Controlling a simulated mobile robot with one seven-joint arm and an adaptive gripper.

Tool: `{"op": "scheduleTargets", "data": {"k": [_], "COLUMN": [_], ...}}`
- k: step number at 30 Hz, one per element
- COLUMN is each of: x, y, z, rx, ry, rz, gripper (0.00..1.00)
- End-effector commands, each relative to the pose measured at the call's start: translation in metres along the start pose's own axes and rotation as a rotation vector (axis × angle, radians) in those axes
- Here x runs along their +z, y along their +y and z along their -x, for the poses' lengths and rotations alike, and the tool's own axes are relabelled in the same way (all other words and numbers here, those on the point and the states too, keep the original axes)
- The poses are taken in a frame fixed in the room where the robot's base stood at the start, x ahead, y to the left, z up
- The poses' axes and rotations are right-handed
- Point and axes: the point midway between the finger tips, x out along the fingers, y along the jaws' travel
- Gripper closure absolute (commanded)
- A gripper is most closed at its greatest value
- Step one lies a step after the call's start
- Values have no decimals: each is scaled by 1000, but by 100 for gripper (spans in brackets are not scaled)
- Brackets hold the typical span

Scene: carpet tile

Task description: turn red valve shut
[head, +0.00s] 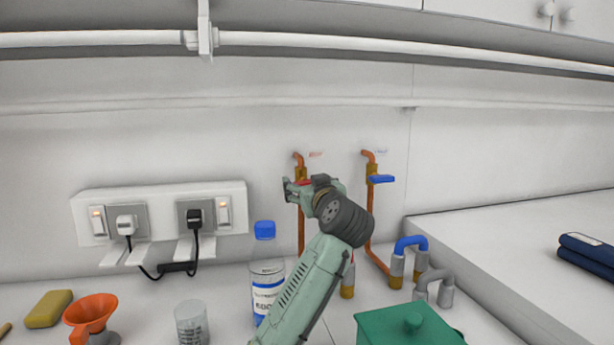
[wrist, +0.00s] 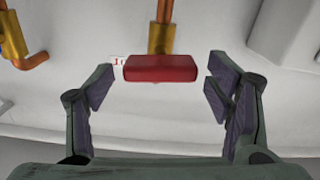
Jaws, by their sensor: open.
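The red valve handle (wrist: 161,68) is in the middle of the wrist view, on a brass valve body (wrist: 162,38). In the head view a sliver of the red handle (head: 304,182) shows behind my gripper (head: 288,190), on the left copper pipe (head: 301,235). In the wrist view my gripper (wrist: 160,92) is open, with one finger on each side of the handle. Gaps show between the handle and both fingers. In the head view my arm and gripper hide most of the red valve.
A second valve with a blue handle (head: 382,179) is just to the right. A blue-capped bottle (head: 267,290), a green box (head: 408,328), a beaker (head: 191,323) and an orange funnel (head: 91,312) stand below. A socket panel (head: 160,212) is at left on the wall.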

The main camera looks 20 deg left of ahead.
Motion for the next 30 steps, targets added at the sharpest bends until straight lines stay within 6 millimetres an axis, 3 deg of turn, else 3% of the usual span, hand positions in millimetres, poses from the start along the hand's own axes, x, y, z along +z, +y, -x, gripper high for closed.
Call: {"op": "scheduleTargets", "data": {"k": [4, 13, 30], "x": [0, 0, 0], "y": [-1, 0, 0], "z": [-12, -14, -13], "rx": [-1, 1, 1], "ry": [-1, 1, 1], "rz": [-1, 0, 0], "gripper": [27, 27, 64]}}
